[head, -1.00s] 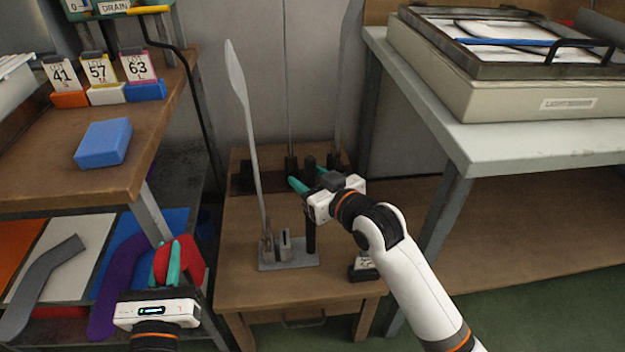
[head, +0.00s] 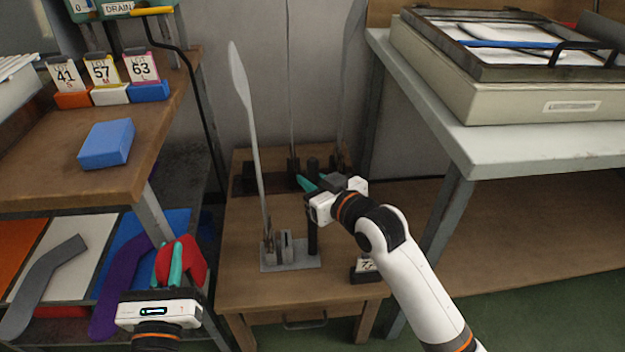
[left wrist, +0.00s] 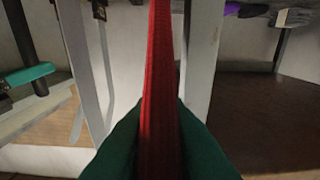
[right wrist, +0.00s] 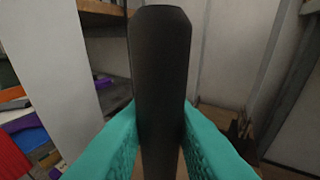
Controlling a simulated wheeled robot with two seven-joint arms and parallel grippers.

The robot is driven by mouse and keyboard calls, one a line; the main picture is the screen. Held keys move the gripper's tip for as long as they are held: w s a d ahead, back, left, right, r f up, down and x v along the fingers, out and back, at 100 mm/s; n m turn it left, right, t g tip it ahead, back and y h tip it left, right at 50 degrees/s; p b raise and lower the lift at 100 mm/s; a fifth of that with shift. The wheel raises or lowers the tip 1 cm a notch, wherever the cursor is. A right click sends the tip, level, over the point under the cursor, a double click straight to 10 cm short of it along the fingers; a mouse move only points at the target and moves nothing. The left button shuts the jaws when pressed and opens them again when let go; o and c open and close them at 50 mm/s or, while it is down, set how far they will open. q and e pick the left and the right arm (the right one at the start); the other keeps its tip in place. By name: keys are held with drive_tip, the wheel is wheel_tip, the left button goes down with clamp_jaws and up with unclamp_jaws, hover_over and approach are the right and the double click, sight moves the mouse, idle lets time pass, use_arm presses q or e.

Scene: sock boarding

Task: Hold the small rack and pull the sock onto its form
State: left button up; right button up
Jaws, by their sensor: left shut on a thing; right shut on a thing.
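The small rack has a grey base plate (head: 308,257), a tall pale flat form (head: 243,90) and a black post (head: 312,232), and stands on a low wooden table. My right gripper (head: 318,182) is shut on the upper part of the post; the right wrist view shows the post (right wrist: 160,70) between the teal fingers. My left gripper (head: 172,265) is shut on the red sock (head: 192,262), left of the rack and apart from the form. In the left wrist view the sock (left wrist: 160,80) is a narrow ribbed band between the fingers. Its opening cannot be made out.
A wooden bench (head: 55,180) with a blue block (head: 107,143) and number cards stands at left. Grey and purple socks lie on boards below it. A white table (head: 540,148) with a light box stands at right. Other thin upright forms stand behind the rack.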

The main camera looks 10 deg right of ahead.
idle(0.6)
use_arm(q)
drive_tip(key=w+d+r+m+h, duration=0.1)
drive_tip(key=w+d+r+h, duration=0.2)
drive_tip(key=r, duration=0.9)
drive_tip(key=w+d+r+m, duration=0.15)
drive_tip(key=w+r, duration=0.45)
drive_tip(key=r, duration=0.6)
drive_tip(key=w+d+r+m+h, duration=0.15)
drive_tip(key=w+d+r, duration=0.25)
drive_tip(key=r, duration=0.8)
drive_tip(key=s+d+r+n+y, duration=0.2)
drive_tip(key=d+r, duration=0.1)
drive_tip(key=r, duration=0.4)
drive_tip(key=s+d+r+n+y, duration=0.2)
drive_tip(key=d+r, duration=0.1)
drive_tip(key=r, duration=0.5)
drive_tip(key=shift+s+r, duration=0.2)
drive_tip(key=shift+r, duration=0.1)
drive_tip(key=shift+s+y, duration=0.1)
drive_tip(key=shift+y, duration=0.15)
